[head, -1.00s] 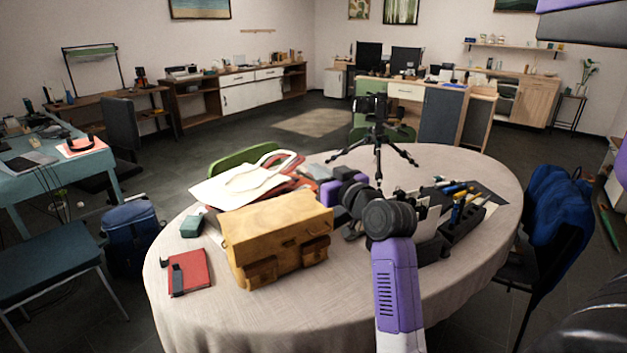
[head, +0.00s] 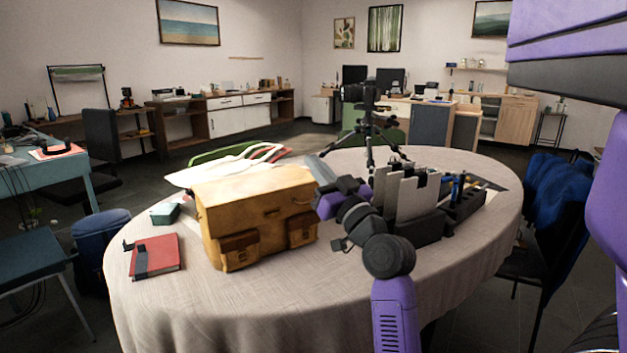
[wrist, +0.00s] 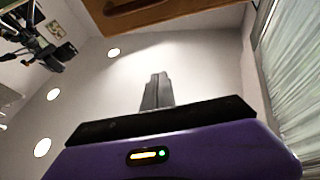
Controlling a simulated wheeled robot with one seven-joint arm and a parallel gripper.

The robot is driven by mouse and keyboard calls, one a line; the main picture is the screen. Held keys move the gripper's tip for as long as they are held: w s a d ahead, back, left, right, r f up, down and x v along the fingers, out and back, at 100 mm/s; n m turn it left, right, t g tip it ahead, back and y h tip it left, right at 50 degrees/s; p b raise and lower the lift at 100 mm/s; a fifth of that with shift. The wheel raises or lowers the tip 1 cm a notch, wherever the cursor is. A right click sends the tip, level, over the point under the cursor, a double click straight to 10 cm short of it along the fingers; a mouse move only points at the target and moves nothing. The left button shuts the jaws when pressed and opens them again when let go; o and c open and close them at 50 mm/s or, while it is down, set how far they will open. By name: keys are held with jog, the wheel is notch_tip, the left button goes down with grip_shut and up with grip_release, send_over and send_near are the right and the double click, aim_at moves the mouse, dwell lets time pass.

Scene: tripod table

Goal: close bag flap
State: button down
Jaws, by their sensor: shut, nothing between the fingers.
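The mustard-brown bag (head: 230,200) stands upright on the round table, with two buckled pockets on its front. Its top looks covered by the flap (head: 250,188), but I cannot tell whether the flap is fully down. My arm reaches to the bag's right side in the head view, where my fingertips are hidden or too small to make out. In the wrist view my gripper (wrist: 157,92) is shut and empty, its fingers together against the pale wall and ceiling. A brown-orange part of the bag (wrist: 150,12) shows at the top of that view, apart from the fingers.
A red notebook (head: 155,256) and a small green box (head: 166,213) lie left of the bag. Papers (head: 225,168) lie behind it. A dark organizer (head: 418,229) stands right of my arm, and a tripod camera (head: 368,120) behind. The table's front is clear.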

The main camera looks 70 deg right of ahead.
jog(key=shift+t+h, duration=0.3)
jog(key=shift+t, duration=0.2)
jog(key=f+b, duration=0.1)
jog(key=b, duration=0.1)
jog(key=f+b, duration=0.2)
jog(key=b, duration=0.1)
jog(key=f+b, duration=0.1)
jog(key=b, duration=0.1)
jog(key=shift+s+a+f+b, duration=0.3)
jog(key=shift+s+b, duration=0.05)
jog(key=shift+s, duration=0.05)
